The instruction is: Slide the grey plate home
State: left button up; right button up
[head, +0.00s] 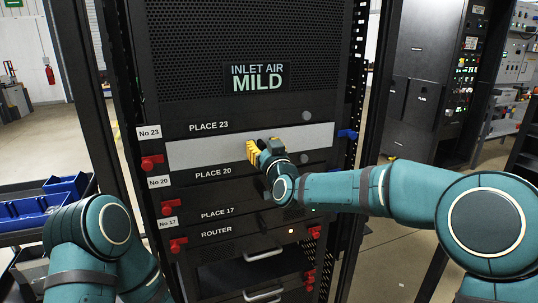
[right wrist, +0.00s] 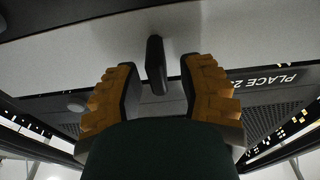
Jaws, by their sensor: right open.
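The grey plate (head: 205,151) is a light flat panel across the rack front, between the labels PLACE 23 and PLACE 20. In the right wrist view the plate (right wrist: 60,60) fills the upper part, with a dark upright handle (right wrist: 156,65) on it. My right gripper (head: 257,149) is in front of the plate's middle. Its yellow fingers are open, one on each side of the handle, with visible gaps. The gripper hides part of the plate in the head view. My left arm is at the lower left; its gripper is out of view.
Red latches (head: 152,163) line the rack's left post beside number tags. A blue latch (head: 347,133) is at the plate's right end. A router unit (head: 255,237) and handled drawers lie below. Blue bins (head: 40,205) stand at left. Another rack (head: 435,75) stands at right.

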jog(key=v, duration=1.1)
jog(key=shift+s+d, duration=0.2)
jog(key=shift+s, duration=0.15)
jog(key=shift+r, duration=0.1)
jog(key=s+d+f+m+g+h, duration=0.1)
jog(key=s+d+f+g, duration=0.15)
jog(key=f, duration=0.65)
jog(key=s+d+f+m+g+h, duration=0.1)
jog(key=d+f+g, duration=0.15)
jog(key=f, duration=0.75)
jog(key=s+d+f+m+g+h, duration=0.1)
jog(key=s+f+g, duration=0.15)
jog(key=f, duration=0.65)
jog(key=s+d+f+m+g, duration=0.1)
jog(key=s+d+f+g, duration=0.2)
jog(key=s+f, duration=0.6)
jog(key=s+d+f+m+g+h, duration=0.1)
jog(key=s+f+g, duration=0.4)
jog(key=s+f, duration=0.5)
jog(key=shift+s+d+m+g, duration=0.35)
jog(key=shift+s+d+m, duration=0.25)
jog(key=shift+d, duration=0.4)
jog(key=shift+w+a, duration=0.15)
jog(key=shift+w, duration=0.05)
